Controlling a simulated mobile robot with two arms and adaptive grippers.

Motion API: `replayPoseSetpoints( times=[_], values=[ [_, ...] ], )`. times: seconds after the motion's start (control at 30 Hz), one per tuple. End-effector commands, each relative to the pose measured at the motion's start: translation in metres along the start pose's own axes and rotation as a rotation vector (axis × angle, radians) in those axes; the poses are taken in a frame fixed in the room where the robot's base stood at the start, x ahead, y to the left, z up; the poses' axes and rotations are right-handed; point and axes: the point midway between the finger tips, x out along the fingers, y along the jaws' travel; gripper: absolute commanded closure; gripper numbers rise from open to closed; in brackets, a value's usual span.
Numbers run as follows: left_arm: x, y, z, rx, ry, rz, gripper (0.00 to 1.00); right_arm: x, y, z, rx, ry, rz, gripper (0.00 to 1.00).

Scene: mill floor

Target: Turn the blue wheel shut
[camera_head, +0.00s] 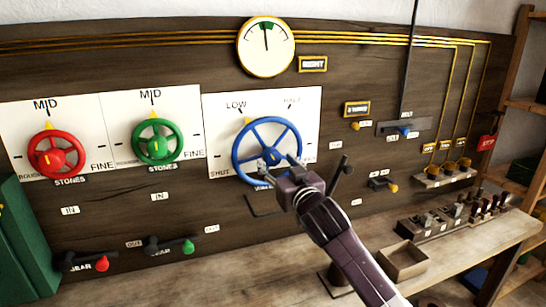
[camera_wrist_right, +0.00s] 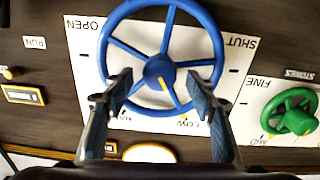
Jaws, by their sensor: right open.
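The blue wheel (camera_head: 295,132) is mounted on a white plate (camera_head: 309,106) lettered LOW at the upper left, HALF at the upper right and SHUT at the lower left. A yellow mark on its rim is near LOW. My right gripper (camera_head: 308,165) is in front of the wheel's lower right part and hides some of it. In the right wrist view, which is upside down, the blue wheel (camera_wrist_right: 215,40) fills the upper middle. The open fingers (camera_wrist_right: 162,95) spread either side of its hub, with nothing held. I cannot tell whether they touch it. My left gripper is not in view.
A red wheel (camera_head: 70,142) and a green wheel (camera_head: 168,128) are left of the blue one. A round gauge (camera_head: 266,62) hangs above, its needle near the green band. Levers and an open wooden box (camera_head: 402,264) occupy the lower right.

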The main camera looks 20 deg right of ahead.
Motion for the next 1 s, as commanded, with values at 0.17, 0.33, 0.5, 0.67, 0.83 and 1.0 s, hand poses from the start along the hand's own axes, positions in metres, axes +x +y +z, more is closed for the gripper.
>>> replayPoseSetpoints(
  times=[0.17,0.33,0.5,0.67,0.83,1.0],
  values=[
    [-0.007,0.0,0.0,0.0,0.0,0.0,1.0,0.022,0.0,-0.002,0.0,-0.001,0.001,0.48],
    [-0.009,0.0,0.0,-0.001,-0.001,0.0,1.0,0.034,0.0,-0.001,-0.001,-0.001,0.0,0.48],
    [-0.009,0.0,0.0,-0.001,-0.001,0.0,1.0,0.036,-0.001,0.0,-0.001,0.0,-0.001,0.48],
    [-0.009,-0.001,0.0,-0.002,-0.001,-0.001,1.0,0.036,-0.001,0.0,-0.001,0.0,-0.001,0.48],
    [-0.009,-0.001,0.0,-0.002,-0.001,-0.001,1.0,0.036,-0.001,0.0,-0.001,0.0,-0.001,0.66],
    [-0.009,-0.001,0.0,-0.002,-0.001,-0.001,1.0,0.036,-0.001,0.001,-0.001,0.0,-0.001,0.85]
  ],
)
